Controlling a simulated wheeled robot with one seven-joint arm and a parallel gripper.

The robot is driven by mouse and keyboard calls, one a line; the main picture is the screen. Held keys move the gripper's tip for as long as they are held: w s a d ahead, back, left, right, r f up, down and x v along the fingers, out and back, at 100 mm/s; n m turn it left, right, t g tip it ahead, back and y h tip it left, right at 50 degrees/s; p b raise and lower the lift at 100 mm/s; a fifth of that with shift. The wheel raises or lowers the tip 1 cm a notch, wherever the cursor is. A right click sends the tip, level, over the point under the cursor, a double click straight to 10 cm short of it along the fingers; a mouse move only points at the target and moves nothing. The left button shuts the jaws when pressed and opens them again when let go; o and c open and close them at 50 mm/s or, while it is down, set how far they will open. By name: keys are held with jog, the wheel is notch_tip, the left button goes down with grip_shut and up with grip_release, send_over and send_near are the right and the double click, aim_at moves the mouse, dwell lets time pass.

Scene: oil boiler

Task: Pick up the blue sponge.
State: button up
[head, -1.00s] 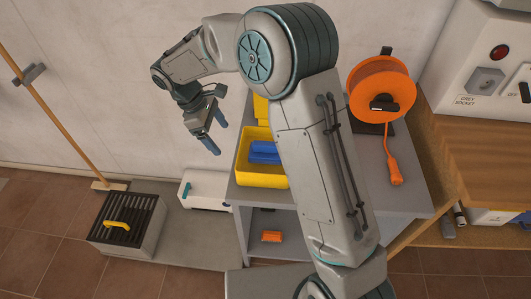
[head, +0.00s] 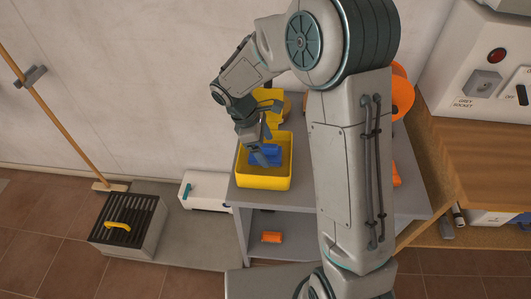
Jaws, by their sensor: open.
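The blue sponge (head: 270,152) lies in a yellow open bin (head: 264,183) on the grey shelf top. My gripper (head: 262,150) reaches down into the bin from above, with its blue-grey fingers open at the sponge. The fingers cover part of the sponge, and I cannot tell whether they touch it or stand on both sides of it.
The bin's walls stand close around my gripper. A yellow thing (head: 284,106) is behind the bin. An orange cable reel (head: 402,92) is partly hidden behind my arm. An orange object (head: 271,237) lies on the lower shelf. A white box (head: 205,190) stands left of the shelf.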

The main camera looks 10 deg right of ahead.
jog(key=shift+x, duration=1.2)
jog(key=c, duration=1.2)
jog(key=shift+o, duration=0.2)
jog(key=shift+r, duration=0.1)
